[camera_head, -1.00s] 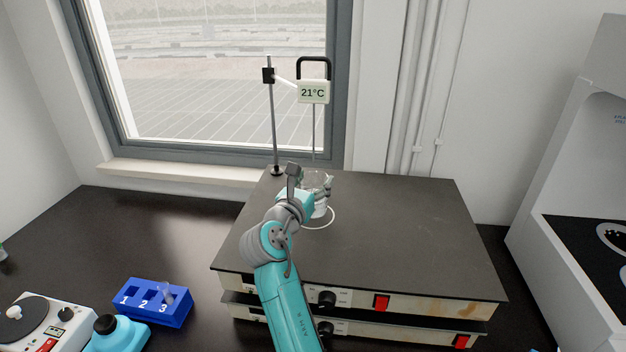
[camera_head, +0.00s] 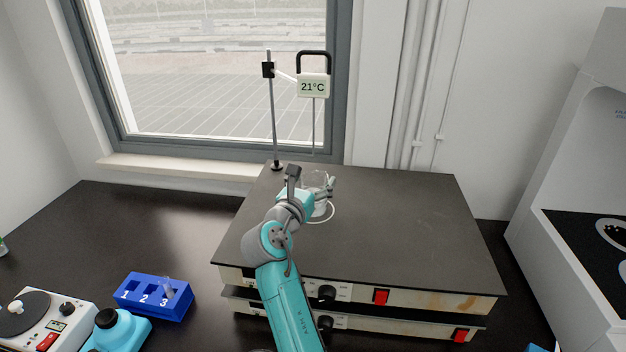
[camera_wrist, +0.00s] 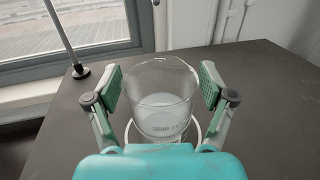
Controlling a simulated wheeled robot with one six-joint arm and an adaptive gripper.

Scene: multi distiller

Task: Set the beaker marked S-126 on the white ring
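A clear glass beaker (camera_wrist: 163,95) stands upright between the fingers of my gripper (camera_wrist: 162,88) in the wrist view. Its printed mark is too blurred to read. The fingers are spread, with a visible gap between the pads and the glass on each side. The beaker also shows in the head view (camera_head: 319,181), partly hidden behind my gripper (camera_head: 313,184). The white ring (camera_head: 331,215) lies on the dark hotplate top (camera_head: 410,220). Part of the ring (camera_wrist: 197,132) shows around the beaker's base; how well the beaker is centred on it is hard to tell.
A stand rod (camera_head: 272,115) rises behind the beaker, with a 21°C thermometer (camera_head: 313,87) whose probe hangs above it. The right of the hotplate top is clear.

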